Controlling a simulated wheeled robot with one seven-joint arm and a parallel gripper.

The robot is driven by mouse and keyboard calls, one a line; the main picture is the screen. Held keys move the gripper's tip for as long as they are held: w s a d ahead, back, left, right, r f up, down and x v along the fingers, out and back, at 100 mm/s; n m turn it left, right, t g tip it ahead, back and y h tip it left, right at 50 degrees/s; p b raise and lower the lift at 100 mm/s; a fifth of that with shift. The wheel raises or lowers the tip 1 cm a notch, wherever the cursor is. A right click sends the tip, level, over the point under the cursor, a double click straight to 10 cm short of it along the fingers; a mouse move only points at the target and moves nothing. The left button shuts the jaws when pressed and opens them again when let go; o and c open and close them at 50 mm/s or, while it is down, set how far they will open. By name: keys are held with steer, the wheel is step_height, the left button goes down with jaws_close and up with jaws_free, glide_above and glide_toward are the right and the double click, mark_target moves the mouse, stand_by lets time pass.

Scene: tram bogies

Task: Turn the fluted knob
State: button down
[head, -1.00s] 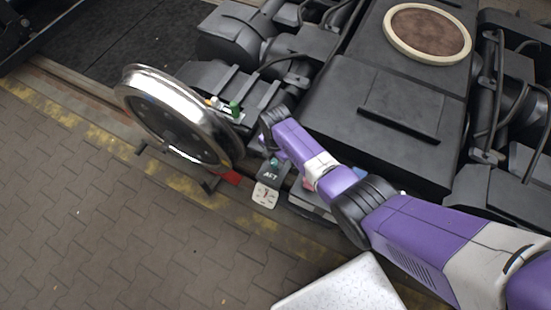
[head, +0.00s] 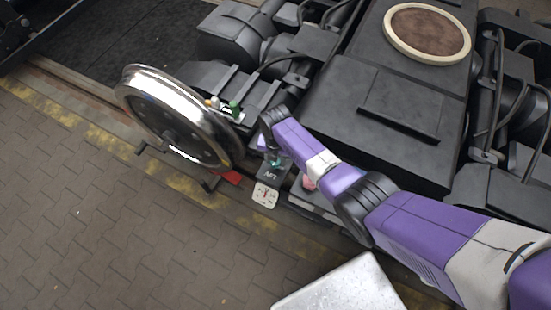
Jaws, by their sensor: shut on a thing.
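My gripper (head: 272,153) is small in the head view, at the end of my purple arm, and points down at a dark panel marked "AFT" (head: 270,174). It is shut on a small teal knob (head: 275,162) at the top of this panel, which I take to be the fluted knob. The fingers and wrist hide most of the knob, so its flutes and exact angle cannot be made out. A white dial (head: 264,195) with a red mark sits just below the panel.
A shiny steel wheel (head: 178,117) stands left of the panel, with a red block (head: 231,177) at its foot. Small white, orange and green items (head: 234,107) lie behind it. A pink object (head: 309,183) is right of the panel. Dark bogie housings (head: 385,115) fill the back.

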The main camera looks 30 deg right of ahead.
steer(key=c, duration=0.9)
jaws_free()
steer(key=shift+r, duration=0.1)
step_height(320, 180, up, 8)
steer(key=shift+f+p, duration=0.15)
steer(key=shift+p, duration=0.85)
